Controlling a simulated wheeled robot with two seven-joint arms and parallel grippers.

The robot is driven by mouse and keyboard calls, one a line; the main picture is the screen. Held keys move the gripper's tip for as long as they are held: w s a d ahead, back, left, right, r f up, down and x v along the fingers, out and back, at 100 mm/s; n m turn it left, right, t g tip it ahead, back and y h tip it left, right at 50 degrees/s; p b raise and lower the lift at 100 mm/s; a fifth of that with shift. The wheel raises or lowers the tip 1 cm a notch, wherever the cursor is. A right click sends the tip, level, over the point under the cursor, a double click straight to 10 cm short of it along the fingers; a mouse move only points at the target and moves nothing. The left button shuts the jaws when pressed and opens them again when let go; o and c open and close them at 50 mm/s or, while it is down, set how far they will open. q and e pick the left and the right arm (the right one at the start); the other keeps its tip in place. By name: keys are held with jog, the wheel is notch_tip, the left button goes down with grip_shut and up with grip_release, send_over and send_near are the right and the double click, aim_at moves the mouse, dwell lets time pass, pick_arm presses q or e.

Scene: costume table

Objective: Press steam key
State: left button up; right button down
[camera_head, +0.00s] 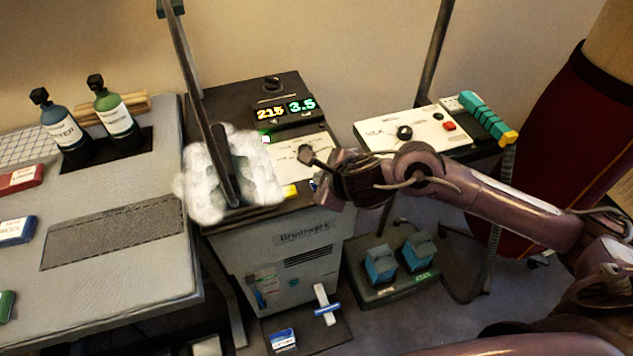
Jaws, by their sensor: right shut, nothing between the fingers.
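The steam unit (222,100) stands at the middle, with a lit display (285,109) reading 215 in yellow and 3.5 in green. Its pale panel (289,156) carries a yellow key (290,190) and a blue key (314,185) at the front edge; I cannot read which is the steam key. My right gripper (308,157) is shut and empty, over or just beside the panel's right part; contact cannot be told. My left gripper is not in view.
A grey table (110,280) with two bottles (115,115) is at left. A control box (385,128) with a black knob and a teal-handled tool (487,118) are at right. Blue pedals (380,264) stand on the floor. A dark red garment (560,140) is far right.

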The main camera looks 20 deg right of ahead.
jog(key=shift+r+p, duration=0.75)
jog(key=shift+r, duration=0.15)
notch_tip(320, 180, up, 6)
jog(key=p, duration=0.4)
dwell(0.4)
